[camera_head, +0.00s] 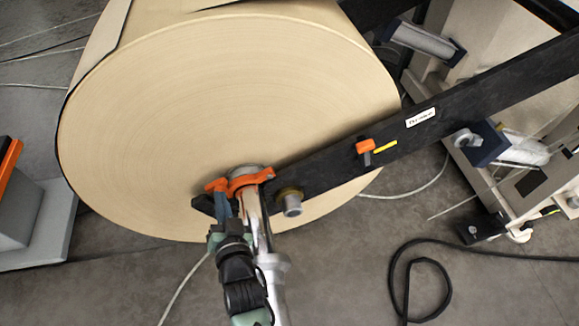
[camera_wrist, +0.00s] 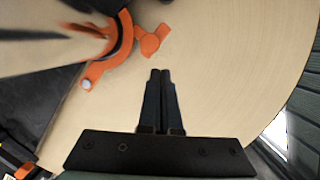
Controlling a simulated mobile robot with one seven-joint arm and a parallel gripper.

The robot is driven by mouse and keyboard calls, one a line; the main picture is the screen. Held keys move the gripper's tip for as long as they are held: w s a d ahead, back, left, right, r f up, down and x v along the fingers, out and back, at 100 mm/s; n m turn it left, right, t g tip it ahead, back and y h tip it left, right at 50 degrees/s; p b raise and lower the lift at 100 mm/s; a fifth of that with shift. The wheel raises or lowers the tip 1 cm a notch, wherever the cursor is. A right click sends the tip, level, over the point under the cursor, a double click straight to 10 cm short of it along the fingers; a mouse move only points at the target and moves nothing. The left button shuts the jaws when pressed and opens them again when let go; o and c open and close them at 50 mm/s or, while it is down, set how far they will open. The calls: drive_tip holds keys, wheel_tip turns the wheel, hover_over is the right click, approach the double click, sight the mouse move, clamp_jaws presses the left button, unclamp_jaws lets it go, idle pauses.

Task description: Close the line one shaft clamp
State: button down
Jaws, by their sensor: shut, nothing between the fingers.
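The orange shaft clamp (camera_head: 247,182) is at the end of the black arm bar, around the bright metal shaft (camera_head: 257,222) at the core of the big paper roll. In the wrist view the clamp's orange curved jaw (camera_wrist: 121,47) lies along the shaft (camera_wrist: 45,45), and an orange lug (camera_wrist: 152,41) sticks out beside it. I cannot tell whether the clamp is latched. My gripper (camera_wrist: 160,72) is shut and empty, its dark fingertips together in front of the roll face, below and right of the lug and apart from it. In the head view my gripper (camera_head: 219,208) is at the clamp's left, partly hidden by my wrist.
The kraft roll (camera_head: 220,100) fills the upper left. The black arm bar (camera_head: 330,165) runs up to the right, carrying an orange-handled latch (camera_head: 365,146) and a brass-ringed metal stub (camera_head: 292,202). A black cable (camera_head: 395,280) lies on the floor. Floor between is clear.

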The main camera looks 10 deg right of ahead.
drive_tip(key=shift+a+f, duration=0.25)
drive_tip(key=shift+f, duration=0.5)
drive_tip(key=shift+f, duration=0.1)
wheel_tip(320, 180, up, 5)
drive_tip(key=p, duration=0.4)
drive_tip(key=a+p+v, duration=0.1)
drive_tip(key=p+v, duration=0.1)
drive_tip(key=v, duration=0.7)
drive_tip(key=shift+s+d+f, duration=0.25)
drive_tip(key=shift+s+d, duration=0.15)
drive_tip(key=shift+s, duration=0.1)
